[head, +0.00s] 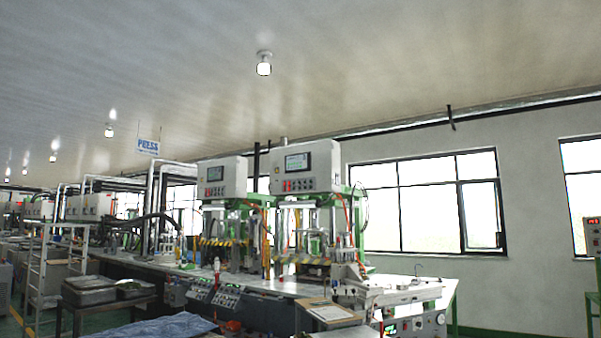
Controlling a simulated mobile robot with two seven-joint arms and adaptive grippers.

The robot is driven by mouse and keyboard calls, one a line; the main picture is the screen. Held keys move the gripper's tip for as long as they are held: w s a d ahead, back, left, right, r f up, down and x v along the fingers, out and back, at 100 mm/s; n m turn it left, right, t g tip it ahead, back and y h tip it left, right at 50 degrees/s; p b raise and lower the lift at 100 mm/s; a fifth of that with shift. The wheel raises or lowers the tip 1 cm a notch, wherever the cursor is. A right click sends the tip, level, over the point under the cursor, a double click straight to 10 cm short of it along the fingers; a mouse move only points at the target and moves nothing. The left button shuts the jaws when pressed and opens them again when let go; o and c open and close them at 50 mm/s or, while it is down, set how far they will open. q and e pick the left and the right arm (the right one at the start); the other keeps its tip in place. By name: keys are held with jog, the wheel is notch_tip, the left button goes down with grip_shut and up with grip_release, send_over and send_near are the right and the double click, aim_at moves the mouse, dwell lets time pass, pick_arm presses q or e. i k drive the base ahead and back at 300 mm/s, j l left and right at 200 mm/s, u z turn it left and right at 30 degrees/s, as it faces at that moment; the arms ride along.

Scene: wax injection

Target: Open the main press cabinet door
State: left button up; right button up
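Two green-framed presses stand on a long workbench in the middle of the head view. I cannot tell which one is the main press cabinet, and no door handle can be made out. Neither of my grippers is in view.
The long workbench (262,284) runs back to the left with more machines. A clipboard (330,312) lies at its near end, beside a small white machine (400,292). Metal bins (90,290) and a white rack (36,270) stand at left. A blue cloth (165,326) lies in front.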

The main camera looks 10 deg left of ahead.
aim_at(313, 160)
jog(key=i+j+u, duration=0.2)
jog(key=j+u, duration=0.25)
jog(key=i+j+u, duration=0.2)
jog(key=u, duration=0.25)
jog(key=i+j+u, duration=0.3)
jog(key=u, duration=0.15)
jog(key=i+j+u, duration=0.3)
jog(key=i+u, duration=0.2)
jog(key=i+j+u, duration=0.1)
jog(key=i+u, duration=0.35)
jog(key=i, duration=2.05)
jog(key=i+j+z, duration=0.1)
jog(key=i, duration=0.9)
jog(key=i+z, duration=0.2)
jog(key=i, duration=0.5)
jog(key=i+j+z, duration=0.2)
jog(key=i, duration=0.55)
jog(key=i+l+z, duration=0.1)
jog(key=i+z, duration=0.55)
jog(key=z, duration=0.15)
jog(key=i+j+z, duration=0.15)
jog(key=i+z, duration=0.25)
jog(key=i+l+z, duration=0.15)
jog(key=i+z, duration=0.3)
jog(key=i, duration=0.15)
jog(key=i+z, duration=0.45)
jog(key=i, duration=0.15)
